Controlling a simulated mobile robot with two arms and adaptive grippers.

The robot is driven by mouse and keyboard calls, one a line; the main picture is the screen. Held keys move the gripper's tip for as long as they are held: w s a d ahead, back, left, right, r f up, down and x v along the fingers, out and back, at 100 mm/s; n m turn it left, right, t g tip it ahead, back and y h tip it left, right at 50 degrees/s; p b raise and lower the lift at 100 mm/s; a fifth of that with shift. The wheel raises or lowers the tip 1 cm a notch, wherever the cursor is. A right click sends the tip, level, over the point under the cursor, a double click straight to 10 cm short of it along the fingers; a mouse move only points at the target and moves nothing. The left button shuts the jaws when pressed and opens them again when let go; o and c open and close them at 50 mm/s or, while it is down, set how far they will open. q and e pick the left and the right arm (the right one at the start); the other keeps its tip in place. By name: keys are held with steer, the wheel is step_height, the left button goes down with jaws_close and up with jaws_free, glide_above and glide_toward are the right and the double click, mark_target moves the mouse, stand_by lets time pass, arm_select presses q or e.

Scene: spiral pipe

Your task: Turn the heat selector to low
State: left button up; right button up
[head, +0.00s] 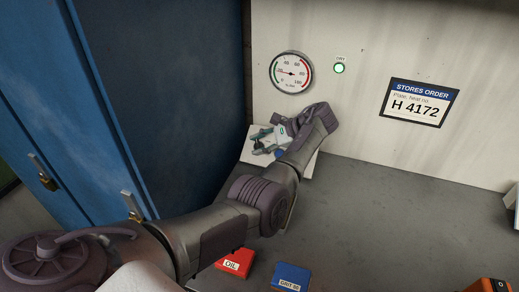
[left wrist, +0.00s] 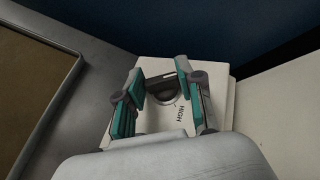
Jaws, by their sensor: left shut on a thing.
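The heat selector is a white box (head: 308,163) against the back wall, largely hidden behind my left arm in the head view. In the left wrist view its white face (left wrist: 182,128) carries a dark round knob (left wrist: 161,93) and the word HIGH. A LOW marking is not visible. My left gripper (head: 268,140) is at the box, with its teal-padded fingers (left wrist: 158,80) on either side of the knob, shut on it. The knob's exact pointing direction is hard to tell. My right gripper is not in view.
A round gauge (head: 291,72), a lit green lamp (head: 339,68) and a STORES ORDER sign reading H 4172 (head: 419,103) are on the wall. Blue lockers (head: 110,90) stand left. A red OIL box (head: 233,259) and a blue box (head: 291,277) lie on the grey bench (head: 390,220).

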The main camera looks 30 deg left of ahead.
mark_target(259, 144)
arm_select(q)
steer(key=n+h+b, duration=0.1)
steer(key=b, duration=0.1)
steer(key=n+g+h+b, duration=0.1)
steer(key=shift+a+f+n+g+h+b, duration=0.1)
steer(key=shift+f+n+g+h+b, duration=0.05)
steer(key=shift+n+g+h+b, duration=0.2)
steer(key=shift+n+h+b, duration=0.25)
steer(key=shift+h+b, duration=0.1)
steer(key=shift+b, duration=0.2)
steer(key=o, duration=1.2)
steer(key=shift+c, duration=0.2)
steer(key=shift+r, duration=0.3)
steer(key=shift+w+r, duration=0.1)
steer(key=shift+r, duration=0.2)
step_height(259, 144, up, 9)
